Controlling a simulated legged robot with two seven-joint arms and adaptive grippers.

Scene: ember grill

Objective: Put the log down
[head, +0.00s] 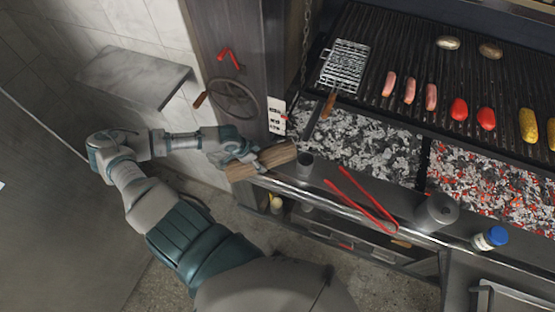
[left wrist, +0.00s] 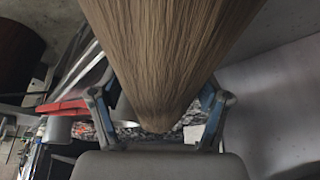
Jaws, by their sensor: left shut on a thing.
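The brown wooden log (head: 276,155) is held level in my left gripper (head: 247,160), at the left front corner of the grill. The log also fills the top middle of the left wrist view (left wrist: 170,55), with a finger of my left gripper on each side of it (left wrist: 158,108). My left gripper is shut on the log. In the head view the log is by the left end of the front rail; I cannot tell whether it touches anything there. My right gripper is not in view.
Grey ash and coals (head: 365,140) lie in the left bed, glowing coals (head: 490,185) in the right one. Red tongs (head: 362,200), a metal cup (head: 436,212) and a blue-capped jar (head: 490,238) are along the front. Sausages (head: 410,90) and vegetables lie on the grate (head: 400,50). A wall shelf (head: 140,75) is at left.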

